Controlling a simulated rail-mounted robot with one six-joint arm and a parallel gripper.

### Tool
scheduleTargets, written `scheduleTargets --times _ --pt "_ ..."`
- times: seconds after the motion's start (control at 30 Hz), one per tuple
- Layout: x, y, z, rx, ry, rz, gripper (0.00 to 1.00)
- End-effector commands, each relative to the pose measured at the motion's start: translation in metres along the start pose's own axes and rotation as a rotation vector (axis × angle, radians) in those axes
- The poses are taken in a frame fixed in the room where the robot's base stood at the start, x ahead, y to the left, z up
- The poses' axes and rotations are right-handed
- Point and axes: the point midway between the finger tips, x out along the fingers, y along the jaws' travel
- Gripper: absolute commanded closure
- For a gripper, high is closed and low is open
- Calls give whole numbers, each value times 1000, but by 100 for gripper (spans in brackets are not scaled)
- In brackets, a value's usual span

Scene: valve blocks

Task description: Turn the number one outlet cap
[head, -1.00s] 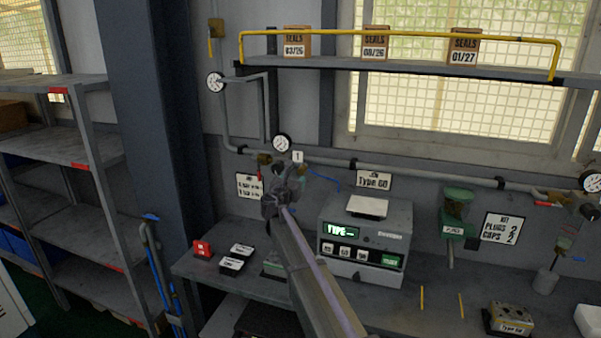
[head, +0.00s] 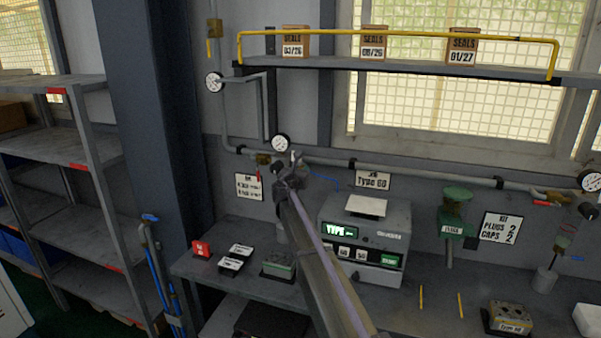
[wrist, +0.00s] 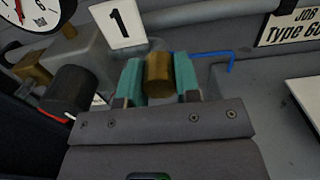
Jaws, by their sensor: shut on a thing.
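In the wrist view the brass outlet cap (wrist: 158,76) is a short cylinder between the teal fingertips of my gripper (wrist: 159,84). The fingers are shut on its sides. A white plate marked 1 (wrist: 119,22) stands just above and left of the cap. In the head view my gripper (head: 291,170) is at the wall pipe, below a round gauge (head: 280,143); the arm and gripper hide the cap there.
The grey test machine (head: 365,235) stands on the bench below right. A green block (head: 279,264) sits beside my arm.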

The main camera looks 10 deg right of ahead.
Motion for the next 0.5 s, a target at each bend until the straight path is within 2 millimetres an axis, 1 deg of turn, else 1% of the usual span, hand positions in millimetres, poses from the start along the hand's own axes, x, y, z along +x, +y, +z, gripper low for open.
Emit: scheduleTargets --times 0.03,0.17,0.5 --pt "0 0 0 0 0 0 80" --pt "0 0 0 0 0 0 93" --pt "0 0 0 41 0 0 93"
